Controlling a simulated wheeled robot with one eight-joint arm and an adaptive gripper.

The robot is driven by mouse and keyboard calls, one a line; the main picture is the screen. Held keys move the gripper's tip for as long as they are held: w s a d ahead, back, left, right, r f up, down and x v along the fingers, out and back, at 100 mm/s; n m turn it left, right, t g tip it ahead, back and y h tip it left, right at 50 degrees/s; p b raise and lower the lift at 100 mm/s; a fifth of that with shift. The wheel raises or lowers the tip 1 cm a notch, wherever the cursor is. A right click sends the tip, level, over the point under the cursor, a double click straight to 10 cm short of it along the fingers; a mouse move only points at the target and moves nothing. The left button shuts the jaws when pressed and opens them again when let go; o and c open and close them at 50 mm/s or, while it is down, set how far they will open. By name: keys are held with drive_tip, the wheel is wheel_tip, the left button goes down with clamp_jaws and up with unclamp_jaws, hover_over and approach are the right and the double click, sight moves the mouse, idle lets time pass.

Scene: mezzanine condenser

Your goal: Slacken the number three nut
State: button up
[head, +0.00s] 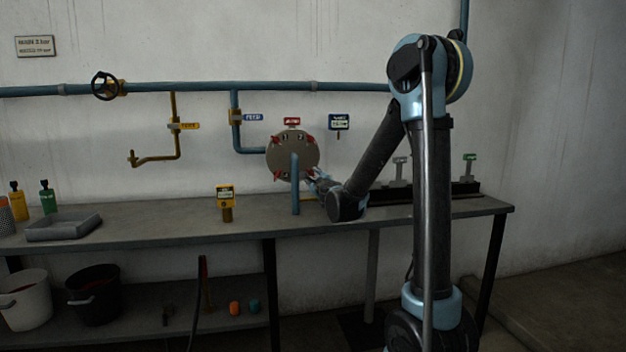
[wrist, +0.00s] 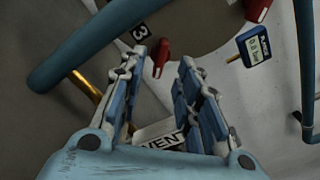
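The round grey condenser cover (head: 283,158) is on the wall pipework, with several red wing nuts around its face. In the wrist view, a red nut (wrist: 161,57) sits beside a black tag marked 3 (wrist: 139,31). My gripper (wrist: 162,72) is open, its two blue-padded fingers spread either side of that nut's line, with a visible gap to each finger. I cannot tell how deep the nut is between the tips. In the head view my gripper (head: 314,174) is at the cover's lower right, small and partly hidden.
A blue pipe (head: 295,185) stands in front of the cover; it also crosses the wrist view's upper left (wrist: 75,50). A gauge (wrist: 255,45) appears to read 0.0 bar. A partly hidden VENT label (wrist: 160,133) lies behind the fingers. The bench (head: 160,222) is below.

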drive_tip(key=v, duration=0.6)
drive_tip(key=shift+s, duration=0.15)
drive_tip(key=s+d+f+n+g+y, duration=0.1)
drive_tip(key=s+d+n+g+y, duration=0.15)
drive_tip(key=s+n, duration=0.5)
drive_tip(key=s+d+f+n+g+y, duration=0.1)
drive_tip(key=s+n+g+y, duration=0.15)
drive_tip(key=s+n, duration=0.45)
drive_tip(key=s+d+f+n+g+h, duration=0.4)
drive_tip(key=s+d+f, duration=0.5)
drive_tip(key=s, duration=0.4)
drive_tip(key=s+d+f+n+g+h, duration=0.5)
drive_tip(key=s+d+f, duration=0.4)
drive_tip(key=s+d, duration=0.3)
drive_tip(key=shift+s+d+f+g+h, duration=0.25)
drive_tip(key=shift+s+g+h, duration=0.3)
drive_tip(key=shift+s, duration=0.4)
